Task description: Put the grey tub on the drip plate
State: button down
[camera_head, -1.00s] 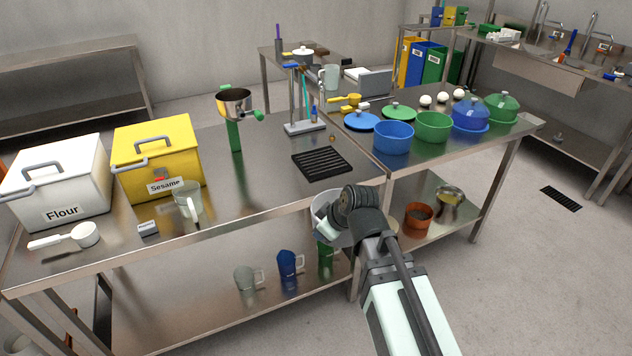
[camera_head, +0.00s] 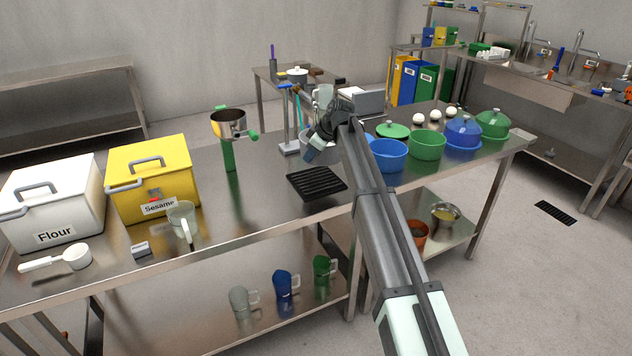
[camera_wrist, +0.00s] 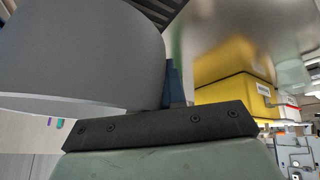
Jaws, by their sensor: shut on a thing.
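The grey tub (camera_head: 328,157) is in my gripper (camera_head: 313,148), above the table just behind the drip plate. In the wrist view the tub (camera_wrist: 80,55) fills the upper left as a large smooth grey curved wall, and my gripper (camera_wrist: 172,88) is shut on it. In the head view my gripper and wrist hide much of the tub. The drip plate (camera_head: 316,184) is a black ribbed square near the table's front edge, with nothing on it. A corner of the drip plate (camera_wrist: 155,10) shows at the top of the wrist view, beyond the tub.
A green-handled stand with a metal bowl (camera_head: 229,124) stands left of the plate. Blue (camera_head: 388,156) and green (camera_head: 428,146) pots stand to the right. The yellow Sesame box (camera_head: 150,180) and a clear jug (camera_head: 182,220) are farther left. The tabletop between jug and plate is clear.

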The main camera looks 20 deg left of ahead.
aim_at(330, 155)
jog(key=shift+w+a+r+n, duration=0.2)
jog(key=shift+a+n, duration=0.1)
jog(key=shift+n, duration=0.2)
jog(key=shift+n+g, duration=0.7)
jog(key=shift+n, duration=0.1)
jog(key=f, duration=0.7)
jog(key=s+f, duration=0.1)
jog(key=f, duration=0.2)
jog(key=shift+d+f, duration=0.1)
jog(key=shift+f, duration=0.1)
jog(key=shift+f, duration=0.15)
jog(key=c, duration=1.2)
grip_release()
jog(key=shift+s, duration=0.1)
jog(key=v, duration=1.2)
jog(key=shift+d, duration=0.15)
